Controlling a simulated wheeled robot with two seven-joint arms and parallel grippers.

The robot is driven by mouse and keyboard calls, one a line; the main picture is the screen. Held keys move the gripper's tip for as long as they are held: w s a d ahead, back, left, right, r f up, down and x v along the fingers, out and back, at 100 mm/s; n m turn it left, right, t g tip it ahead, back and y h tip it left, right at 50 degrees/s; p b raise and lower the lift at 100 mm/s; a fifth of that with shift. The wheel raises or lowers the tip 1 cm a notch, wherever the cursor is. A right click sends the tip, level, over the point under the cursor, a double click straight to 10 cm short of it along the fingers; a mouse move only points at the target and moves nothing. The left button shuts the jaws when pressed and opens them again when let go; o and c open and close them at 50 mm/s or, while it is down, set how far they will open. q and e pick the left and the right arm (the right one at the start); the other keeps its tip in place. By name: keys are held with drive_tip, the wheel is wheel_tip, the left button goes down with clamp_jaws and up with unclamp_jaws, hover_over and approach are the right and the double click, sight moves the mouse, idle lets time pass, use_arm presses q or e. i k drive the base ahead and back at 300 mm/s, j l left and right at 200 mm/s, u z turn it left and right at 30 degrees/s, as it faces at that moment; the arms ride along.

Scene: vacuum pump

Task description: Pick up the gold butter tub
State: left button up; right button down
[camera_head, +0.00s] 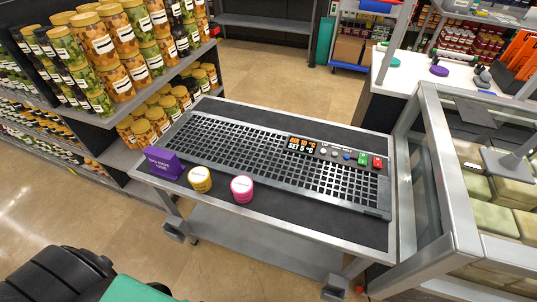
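The gold butter tub (200,179) is a small round yellow tub with a pale label band. It stands upright near the front left edge of the grey table, between a purple box (163,163) and a pink tub (242,189). There are narrow gaps on both sides of it. Neither of my grippers can be seen in the head view, and nothing is touching the tub.
The table (289,245) bears a black grille panel (240,146) with a lit display behind the tubs. Shelves of jars (117,79) stand at the left. A metal-framed glass case (455,190) borders the right. The table's front right part is clear.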

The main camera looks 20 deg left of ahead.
sight(199, 177)
drive_tip(key=u, duration=1.35)
drive_tip(key=i+j+z, duration=0.15)
drive_tip(key=j, duration=0.35)
drive_tip(key=j+z, duration=0.15)
drive_tip(key=j, duration=0.4)
